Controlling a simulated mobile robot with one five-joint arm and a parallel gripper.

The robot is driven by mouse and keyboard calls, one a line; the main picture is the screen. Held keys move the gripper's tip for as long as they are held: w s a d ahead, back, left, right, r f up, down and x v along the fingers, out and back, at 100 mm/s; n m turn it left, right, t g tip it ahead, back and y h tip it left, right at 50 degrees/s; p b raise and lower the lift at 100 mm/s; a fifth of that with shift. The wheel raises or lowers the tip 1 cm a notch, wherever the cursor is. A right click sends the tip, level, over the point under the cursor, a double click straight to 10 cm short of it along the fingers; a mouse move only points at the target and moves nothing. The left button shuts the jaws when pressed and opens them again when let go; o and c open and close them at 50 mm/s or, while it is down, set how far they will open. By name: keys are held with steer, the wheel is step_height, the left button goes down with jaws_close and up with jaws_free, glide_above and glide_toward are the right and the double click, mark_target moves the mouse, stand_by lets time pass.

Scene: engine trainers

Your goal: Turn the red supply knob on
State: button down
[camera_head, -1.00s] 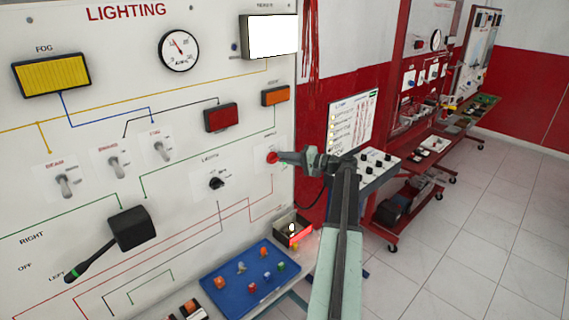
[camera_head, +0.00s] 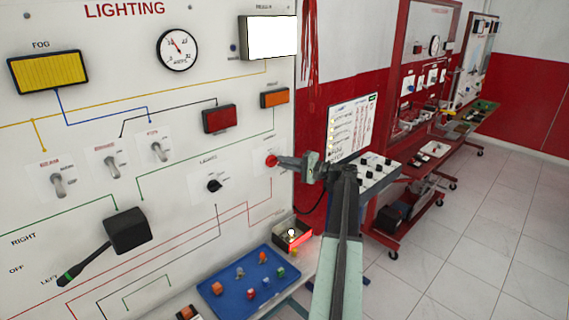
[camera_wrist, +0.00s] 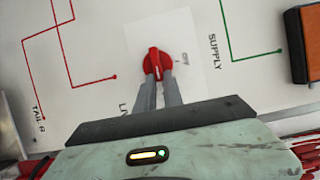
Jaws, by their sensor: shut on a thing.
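The red supply knob (camera_head: 271,161) is on the right part of the white LIGHTING panel (camera_head: 100,230). In the wrist view the knob (camera_wrist: 158,64) is a red disc with a raised grip bar, on a white label plate beside the word SUPPLY. The bar runs roughly along the line of my fingers. My gripper (camera_head: 279,161) reaches the knob from the right. In the wrist view my two fingers (camera_wrist: 159,80) are shut on the knob's bar, one on each side. The lettering on the plate is partly hidden and too small to read fully.
The panel also bears a black lights knob (camera_head: 214,186), several toggle switches (camera_head: 58,186), a lever (camera_head: 128,230) and an orange lamp (camera_head: 275,98). A blue tray (camera_head: 235,299) with small parts stands below. Red trainer benches (camera_head: 420,160) stand at the right, with open tiled floor before them.

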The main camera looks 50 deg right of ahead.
steer(key=c, duration=1.5)
jaws_free()
steer(key=shift+o, duration=0.2)
steer(key=shift+s, duration=0.1)
steer(key=v, duration=0.7)
steer(key=shift+s+d, duration=0.15)
steer(key=shift+s, duration=0.15)
